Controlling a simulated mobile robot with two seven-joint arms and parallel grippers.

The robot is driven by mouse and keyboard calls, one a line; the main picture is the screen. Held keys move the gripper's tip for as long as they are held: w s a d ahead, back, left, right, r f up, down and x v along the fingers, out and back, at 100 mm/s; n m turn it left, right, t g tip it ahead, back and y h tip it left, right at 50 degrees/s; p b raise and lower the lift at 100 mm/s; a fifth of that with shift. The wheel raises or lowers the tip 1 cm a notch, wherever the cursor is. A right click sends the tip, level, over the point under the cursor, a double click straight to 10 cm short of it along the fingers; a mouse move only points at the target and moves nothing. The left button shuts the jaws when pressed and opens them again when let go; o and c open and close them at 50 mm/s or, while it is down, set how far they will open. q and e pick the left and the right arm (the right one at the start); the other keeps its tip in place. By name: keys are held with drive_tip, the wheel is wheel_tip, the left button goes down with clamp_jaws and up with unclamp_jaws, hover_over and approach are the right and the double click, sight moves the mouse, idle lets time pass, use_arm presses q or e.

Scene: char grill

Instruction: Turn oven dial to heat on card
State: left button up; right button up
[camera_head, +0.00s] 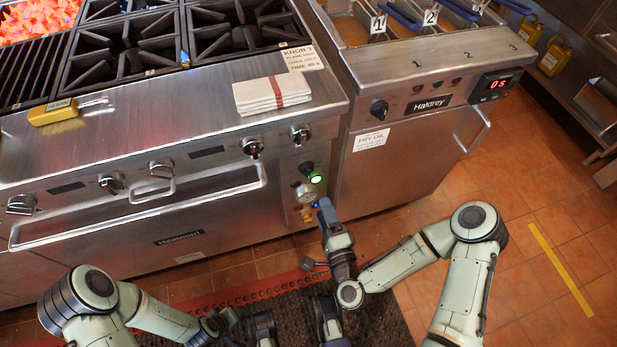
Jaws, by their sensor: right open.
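The stainless steel range (180,212) labelled Heatman carries a row of several round dials along its front, with one dial (252,146) right of centre and another (300,133) at the right end. A card (303,57) on the top right reads KNOB 3, with smaller lines I cannot fully read. A green-lit button (315,178) sits below the right end dial, with a round gauge-like part (306,194) under it. My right gripper (322,206) is open, near the range's lower right front, below that button. My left gripper (222,322) is low, away from the range; its fingers are unclear.
A folded white towel (271,94) with a red stripe and a yellow block (53,112) lie on the range top. A Haldrey fryer (405,152) stands at right. The door handle bar (140,210) sticks out. Glowing coals (38,20) are at far left.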

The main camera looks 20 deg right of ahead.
sight(307, 171)
use_arm(q)
drive_tip(key=s+f+g+b, duration=0.1)
drive_tip(key=s+f+b, duration=0.1)
drive_tip(key=s+f, duration=0.2)
drive_tip(key=shift+s+a+g, duration=0.3)
drive_tip(key=shift+s+g, duration=0.1)
use_arm(e)
drive_tip(key=w, duration=1.2)
drive_tip(key=shift+a, duration=0.2)
drive_tip(key=c, duration=1)
